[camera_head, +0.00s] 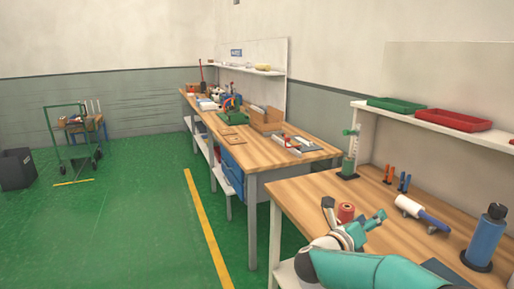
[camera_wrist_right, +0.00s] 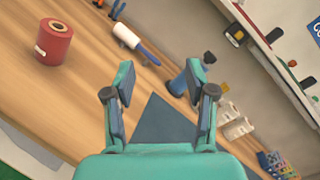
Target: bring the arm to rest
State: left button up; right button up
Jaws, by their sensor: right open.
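My right gripper (camera_head: 376,219) is above the near wooden workbench (camera_head: 310,192) at the lower right of the head view. In the right wrist view my right gripper (camera_wrist_right: 160,85) shows its two fingers spread apart with nothing between them. A dark grey flat patch (camera_wrist_right: 162,122) lies on the bench beyond the fingers. A red roll (camera_head: 346,211) stands on the bench just left of the gripper, apart from it; it also shows at the upper left of the wrist view (camera_wrist_right: 54,42). My left gripper is not in view.
A green tray (camera_head: 396,104) and a red tray (camera_head: 454,120) sit on the shelf above. The green floor (camera_head: 130,220) at left is mostly clear.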

jog(key=s+a+f+n+y+p, duration=0.2)
jog(key=a+f+n+y+p, duration=0.15)
jog(key=f+n, duration=0.3)
jog(key=s+a+f+n+y+p, duration=0.1)
jog(key=a+f+n+y+p, duration=0.1)
jog(key=f+n+y, duration=0.35)
jog(key=s+a+f+n+y+p, duration=0.2)
jog(key=f+n+y+p, duration=0.1)
jog(key=f+n, duration=0.5)
pick_arm(q)
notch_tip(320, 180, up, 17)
jog(key=p, duration=0.7)
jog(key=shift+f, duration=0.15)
pick_arm(e)
jog(key=s+a+f+n+g+y, duration=0.2)
jog(key=s+n, duration=0.3)
jog(key=s, duration=0.5)
jog(key=s+a+f+n+g+y, duration=0.2)
jog(key=s+n+g, duration=0.3)
jog(key=s, duration=0.6)
jog(key=s+a+f+n+g+y, duration=0.2)
jog(key=s+n, duration=0.4)
jog(key=s, duration=0.4)
jog(key=a+f+g, duration=0.1)
jog(key=a, duration=0.1)
jog(key=shift+s+a+g, duration=0.3)
jog(key=shift+s, duration=0.05)
